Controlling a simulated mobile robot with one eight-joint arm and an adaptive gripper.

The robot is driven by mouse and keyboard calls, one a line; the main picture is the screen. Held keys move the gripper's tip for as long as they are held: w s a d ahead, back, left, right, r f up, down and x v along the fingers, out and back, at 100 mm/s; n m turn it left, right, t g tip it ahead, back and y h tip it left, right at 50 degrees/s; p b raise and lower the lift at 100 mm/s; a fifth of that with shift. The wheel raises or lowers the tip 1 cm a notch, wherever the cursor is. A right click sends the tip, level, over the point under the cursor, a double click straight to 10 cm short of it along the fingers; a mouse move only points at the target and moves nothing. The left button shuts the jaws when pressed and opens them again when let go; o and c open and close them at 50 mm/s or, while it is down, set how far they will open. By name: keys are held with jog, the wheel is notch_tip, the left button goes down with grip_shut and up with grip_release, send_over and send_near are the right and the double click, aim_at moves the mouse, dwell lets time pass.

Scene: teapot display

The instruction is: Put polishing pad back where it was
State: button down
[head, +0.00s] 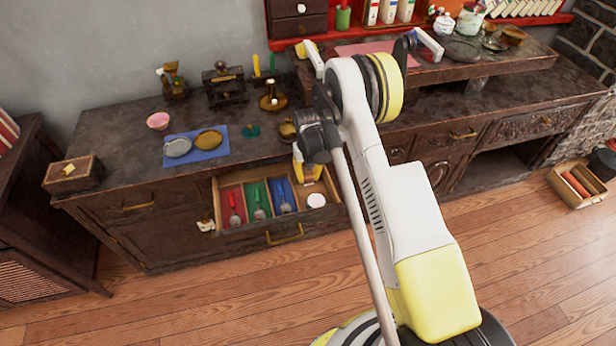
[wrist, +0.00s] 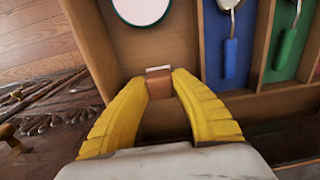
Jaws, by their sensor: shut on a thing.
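My gripper (wrist: 159,86) is shut on a small brown block with a pale end (wrist: 158,73), which I take to be the polishing pad. It holds the block at the bare wooden right-end compartment of the open drawer (head: 262,230). I cannot tell whether the block touches the drawer floor. In the head view my yellow gripper (head: 306,174) is at the back of that compartment, partly behind my arm. A round white disc with a green rim (wrist: 141,8) lies in the same compartment, apart from the fingers; it also shows in the head view (head: 316,200).
Red, green and blue drawer sections hold a red-handled tool (head: 234,207), a green-handled tool (head: 259,207) and a blue-handled tool (head: 285,200). Wooden dividers and drawer walls stand close around my fingers. The counter above carries a blue mat (head: 196,150) with two dishes.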

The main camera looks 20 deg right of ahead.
jog(key=c, duration=1.2)
grip_release()
jog(key=shift+f, duration=0.1)
notch_tip(320, 180, up, 12)
jog(key=p, duration=0.5)
notch_tip(320, 180, up, 14)
jog(key=r+t, duration=0.1)
jog(key=t, duration=0.1)
send_over(308, 175)
jog(key=s, duration=0.3)
jog(key=s+r+t, duration=0.1)
jog(key=s+r, duration=0.6)
jog(key=r, duration=0.4)
jog(key=s+r+t, duration=0.2)
jog(key=s, duration=0.7)
jog(key=s+r+t, duration=0.2)
jog(key=s+r, duration=0.1)
jog(key=s, duration=0.7)
jog(key=shift+s, duration=0.3)
